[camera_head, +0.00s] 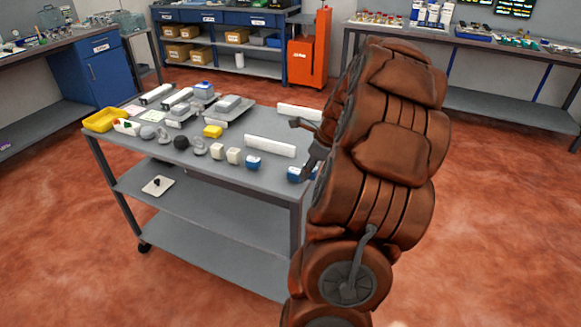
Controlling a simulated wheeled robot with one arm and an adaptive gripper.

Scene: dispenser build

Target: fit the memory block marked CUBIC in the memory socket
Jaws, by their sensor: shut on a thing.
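My gripper (308,170) is at the right end of the grey cart top, partly hidden by my brown arm. Its dark fingers are shut on a small blue-and-white block (296,174), which shows at the fingertips near the cart's front right corner. Any marking on it is too small to read. A similar blue-and-white block (253,163) stands to its left. Two cream blocks (217,151) stand further left. I cannot tell which block bears CUBIC. Grey device parts (228,108) sit at the back of the cart; I cannot make out the memory socket.
The cart (185,241) also carries a yellow tray (103,120), a yellow block (212,131), a black ball (181,142), grey rounded pieces and white bars (270,146). A pale plate (158,186) lies on its lower shelf. Benches stand behind; the red floor around is clear.

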